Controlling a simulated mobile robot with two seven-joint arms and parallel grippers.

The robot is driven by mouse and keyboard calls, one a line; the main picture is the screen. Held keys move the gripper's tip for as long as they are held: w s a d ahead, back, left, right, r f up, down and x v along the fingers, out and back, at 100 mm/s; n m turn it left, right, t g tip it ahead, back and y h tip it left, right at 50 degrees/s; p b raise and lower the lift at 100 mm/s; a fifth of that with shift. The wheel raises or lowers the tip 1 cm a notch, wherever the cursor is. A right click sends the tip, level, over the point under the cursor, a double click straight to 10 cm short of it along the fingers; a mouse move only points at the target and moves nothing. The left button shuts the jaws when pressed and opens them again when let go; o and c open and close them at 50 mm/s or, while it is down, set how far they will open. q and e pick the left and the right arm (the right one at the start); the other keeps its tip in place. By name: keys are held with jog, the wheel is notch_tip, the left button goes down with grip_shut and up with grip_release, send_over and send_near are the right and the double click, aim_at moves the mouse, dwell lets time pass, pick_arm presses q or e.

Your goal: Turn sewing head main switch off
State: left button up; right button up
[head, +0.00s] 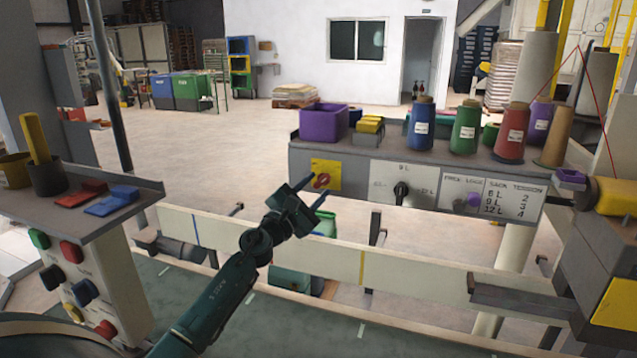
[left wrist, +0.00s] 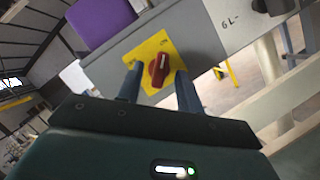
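The main switch is a red rotary knob (head: 321,181) on a yellow plate (head: 326,166), at the left end of the grey panel's front. In the left wrist view the red knob (left wrist: 160,70) stands out from the yellow plate (left wrist: 148,50), its grip slightly tilted from vertical in the picture. My left gripper (head: 315,188) is open in front of the plate. In the left wrist view its fingers (left wrist: 157,80) show on either side of the knob, apart; I cannot tell whether either touches it. My right gripper is not in view.
The panel also carries a black selector (head: 400,189) and a purple knob (head: 473,199) to the right. A purple bin (head: 323,122) and thread cones (head: 464,127) stand on top. A pale rail (head: 340,262) runs below. A button pedestal (head: 90,280) stands at left.

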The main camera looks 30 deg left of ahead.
pick_arm(q)
jog(key=shift+x, duration=1)
jog(key=c, duration=0.7)
jog(key=shift+o, duration=0.2)
